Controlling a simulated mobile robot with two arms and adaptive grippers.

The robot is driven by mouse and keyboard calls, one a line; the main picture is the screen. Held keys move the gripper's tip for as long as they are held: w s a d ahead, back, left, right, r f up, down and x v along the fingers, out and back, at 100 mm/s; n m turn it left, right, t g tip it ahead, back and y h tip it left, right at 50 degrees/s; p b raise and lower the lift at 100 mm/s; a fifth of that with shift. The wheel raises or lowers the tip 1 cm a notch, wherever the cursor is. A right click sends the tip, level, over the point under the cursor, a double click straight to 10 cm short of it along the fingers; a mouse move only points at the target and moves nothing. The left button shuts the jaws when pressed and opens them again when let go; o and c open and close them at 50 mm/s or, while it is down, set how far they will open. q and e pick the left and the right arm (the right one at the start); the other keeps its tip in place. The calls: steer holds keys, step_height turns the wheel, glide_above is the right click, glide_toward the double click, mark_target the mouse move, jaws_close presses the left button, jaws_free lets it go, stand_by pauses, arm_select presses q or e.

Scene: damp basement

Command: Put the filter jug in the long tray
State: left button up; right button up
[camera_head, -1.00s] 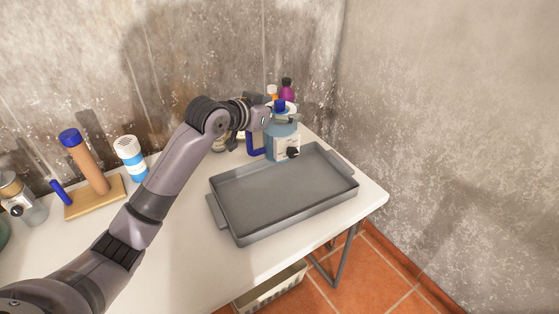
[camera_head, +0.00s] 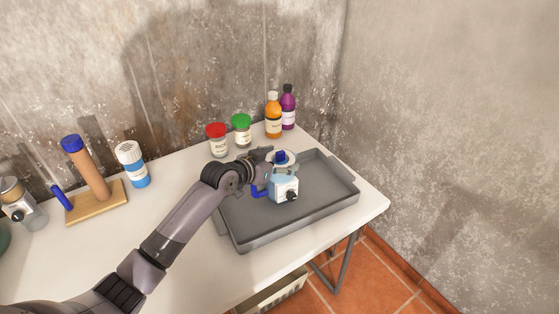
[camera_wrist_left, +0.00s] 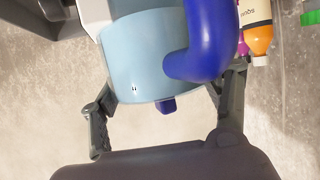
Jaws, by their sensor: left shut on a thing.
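The filter jug (camera_head: 284,189) is light blue with a white label, a dark tap, a blue lid knob and a blue handle. It is over the middle of the long grey tray (camera_head: 328,184); I cannot tell whether its base touches the tray floor. My left gripper (camera_head: 268,157) is shut on the jug near its top and hides part of it. In the left wrist view the jug (camera_wrist_left: 135,62) and its thick blue handle lie between the fingers of the left gripper (camera_wrist_left: 165,108). My right gripper is not in view.
A red-capped jar (camera_head: 217,141), a green-capped jar (camera_head: 242,131), an orange bottle (camera_head: 273,116) and a purple bottle (camera_head: 288,108) stand behind the tray. A blue-white shaker (camera_head: 132,165) and a wooden stand (camera_head: 97,202) are at left. The white table (camera_head: 150,216) is clear between them and the tray.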

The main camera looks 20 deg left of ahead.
arm_select(q)
steer(key=shift+r, duration=0.2)
steer(key=o, duration=2)
steer(key=shift+s+f, duration=0.1)
steer(key=shift+f, duration=0.15)
steer(key=shift+c, duration=0.2)
steer(key=shift+r, duration=0.1)
steer(key=shift+s+r, duration=0.1)
steer(key=v, duration=1.1)
steer(key=shift+s, duration=0.3)
steer(key=shift+a+r, duration=0.1)
